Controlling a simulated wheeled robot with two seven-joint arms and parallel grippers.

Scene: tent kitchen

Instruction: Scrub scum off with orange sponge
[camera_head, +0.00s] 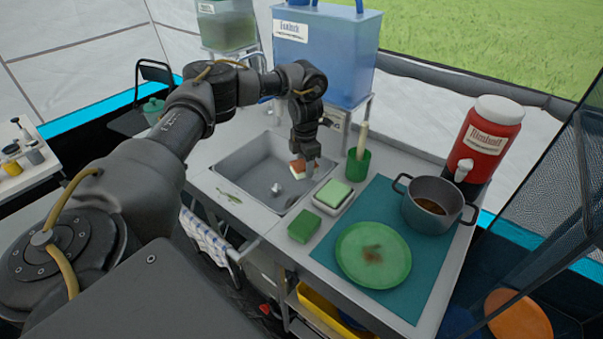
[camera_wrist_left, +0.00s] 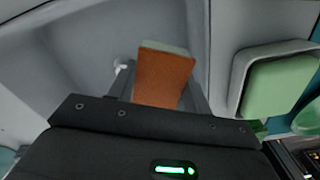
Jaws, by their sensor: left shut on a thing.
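My left gripper (camera_head: 306,160) is over the right part of the sink, shut on the orange sponge (camera_head: 297,170). The sponge also shows in the left wrist view (camera_wrist_left: 163,78), orange with a pale layer, held between the fingers. A green plate (camera_head: 352,268) lies on the teal mat (camera_head: 411,299) with a brown stain (camera_head: 373,254) near its middle. The gripper is apart from the plate, up and to its left. My right gripper is not in view.
A pale green sponge (camera_head: 334,191) sits in a small white dish right of the sink (camera_head: 245,183). A dark green block (camera_head: 303,226) lies in front. A pot (camera_head: 433,203) and a red dispenser (camera_head: 489,138) stand at the right. A green cup (camera_head: 357,166) holds a brush.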

